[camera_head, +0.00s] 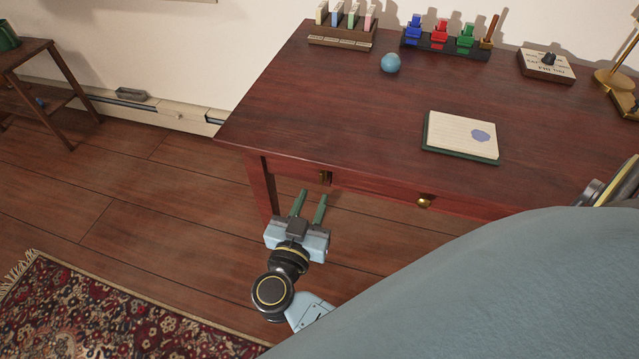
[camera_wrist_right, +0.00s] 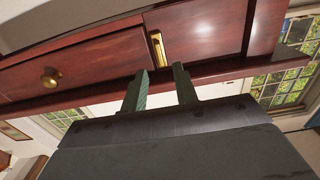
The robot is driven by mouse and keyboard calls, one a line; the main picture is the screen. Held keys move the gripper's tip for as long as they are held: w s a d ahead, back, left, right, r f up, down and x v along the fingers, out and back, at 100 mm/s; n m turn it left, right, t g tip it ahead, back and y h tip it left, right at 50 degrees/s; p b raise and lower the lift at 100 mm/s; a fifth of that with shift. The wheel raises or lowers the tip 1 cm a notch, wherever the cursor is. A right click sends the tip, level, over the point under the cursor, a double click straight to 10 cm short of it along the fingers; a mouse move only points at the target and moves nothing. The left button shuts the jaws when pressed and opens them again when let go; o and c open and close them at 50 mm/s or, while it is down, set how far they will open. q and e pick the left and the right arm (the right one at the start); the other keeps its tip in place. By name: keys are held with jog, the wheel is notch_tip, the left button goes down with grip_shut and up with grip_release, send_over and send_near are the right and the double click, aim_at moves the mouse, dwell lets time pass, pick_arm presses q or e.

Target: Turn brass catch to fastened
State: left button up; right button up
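The brass catch (camera_head: 325,177) is a small brass piece on the desk's front, left of the drawer knob in the head view. In the right wrist view the catch (camera_wrist_right: 158,48) shows as a narrow brass strip on the dark red wood, just beyond my fingertips. My right gripper (camera_head: 312,196) is open and empty, its two green fingers apart and pointing at the desk front below the catch. In the wrist view the right gripper (camera_wrist_right: 161,72) has the catch roughly in line with the gap between its fingers. No contact is visible. My left gripper is not in view.
The drawer has a brass knob (camera_head: 424,202). On the desk (camera_head: 340,120) are a blue ball (camera_head: 391,63), a notepad (camera_head: 461,138), a rack with coloured pieces (camera_head: 445,45) and a dial box (camera_head: 546,66). The floor left of the desk is clear up to a patterned rug (camera_head: 110,315).

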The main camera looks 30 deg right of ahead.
aim_at(321, 179)
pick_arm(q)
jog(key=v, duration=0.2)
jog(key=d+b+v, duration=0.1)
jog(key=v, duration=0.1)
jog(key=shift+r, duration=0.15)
pick_arm(e)
jog(key=x, duration=0.6)
jog(key=shift+a, duration=0.1)
grip_shut()
